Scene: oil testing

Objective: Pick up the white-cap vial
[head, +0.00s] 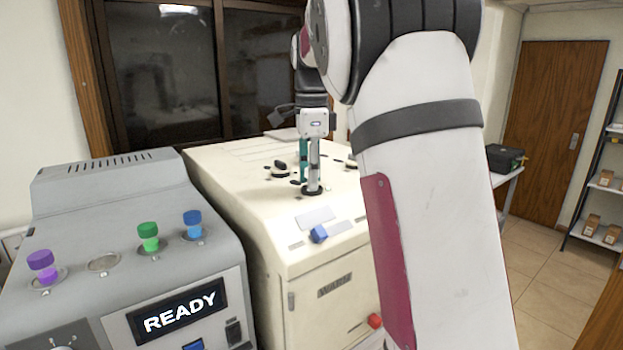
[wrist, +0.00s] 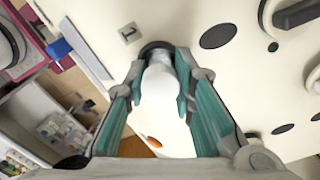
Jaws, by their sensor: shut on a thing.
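The white-cap vial (wrist: 158,82) is between the teal fingers of my gripper (wrist: 160,85) in the wrist view, its white cap toward the camera. Its lower end is at a dark round socket in the cream machine top. In the head view my gripper (head: 311,150) is over the cream machine, with the fingers pointing down, and the vial (head: 313,168) shows as a pale upright shape between them. The gripper is shut on the vial. I cannot tell how deep the vial sits in the socket.
The cream machine (head: 250,210) has other dark round ports and a black knob (head: 280,165) near the gripper. A blue knob (head: 319,234) is at its front edge. The grey machine (head: 110,230) at left holds purple (head: 41,260), green (head: 148,231) and blue (head: 192,218) capped vials.

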